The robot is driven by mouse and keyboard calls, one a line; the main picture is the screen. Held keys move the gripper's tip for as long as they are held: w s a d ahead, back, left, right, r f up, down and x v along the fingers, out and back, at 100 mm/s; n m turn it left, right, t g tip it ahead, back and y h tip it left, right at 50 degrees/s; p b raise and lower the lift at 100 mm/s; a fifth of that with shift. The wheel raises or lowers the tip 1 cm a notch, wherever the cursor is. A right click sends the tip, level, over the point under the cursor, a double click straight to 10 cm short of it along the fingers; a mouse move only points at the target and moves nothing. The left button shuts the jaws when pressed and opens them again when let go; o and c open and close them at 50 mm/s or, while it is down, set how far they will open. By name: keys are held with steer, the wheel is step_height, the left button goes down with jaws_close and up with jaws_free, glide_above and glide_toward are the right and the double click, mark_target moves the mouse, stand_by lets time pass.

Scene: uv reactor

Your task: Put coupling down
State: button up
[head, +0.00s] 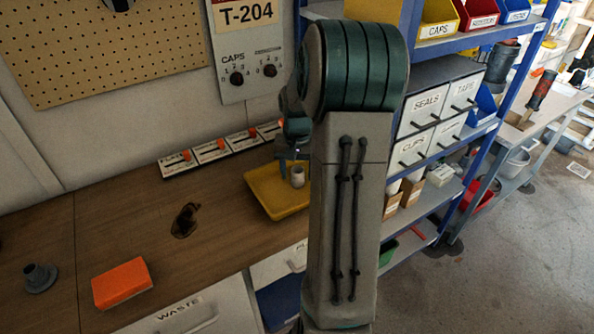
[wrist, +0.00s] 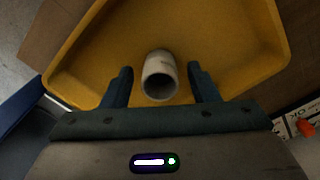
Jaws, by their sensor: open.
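The coupling is a short pale hollow cylinder (wrist: 160,78) standing in the yellow tray (wrist: 235,50). In the head view the coupling (head: 297,177) is in the right part of the yellow tray (head: 262,197) on the wooden bench. My gripper (wrist: 160,85) is open, with one dark finger on each side of the coupling and a gap visible on both sides. In the head view my gripper (head: 290,160) is small and partly hidden behind my arm.
An orange block (head: 121,283) and a dark grey flanged part (head: 40,277) lie on the bench at left. A row of switch panels (head: 212,150) runs along the wall behind the tray. Blue shelving with labelled drawers (head: 425,110) stands at right.

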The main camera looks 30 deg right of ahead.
step_height(320, 180, up, 12)
steer(key=s+a+r+n+t, duration=0.1)
steer(key=s+a+n, duration=0.15)
steer(key=a, duration=0.35)
steer(key=s+a+r+n, duration=0.1)
steer(key=s+a, duration=0.2)
steer(key=a, duration=0.4)
steer(key=s+a+f+n+t, duration=0.2)
steer(key=s+a+f+n, duration=0.2)
steer(key=s+a, duration=0.5)
steer(key=shift+s, duration=1.2)
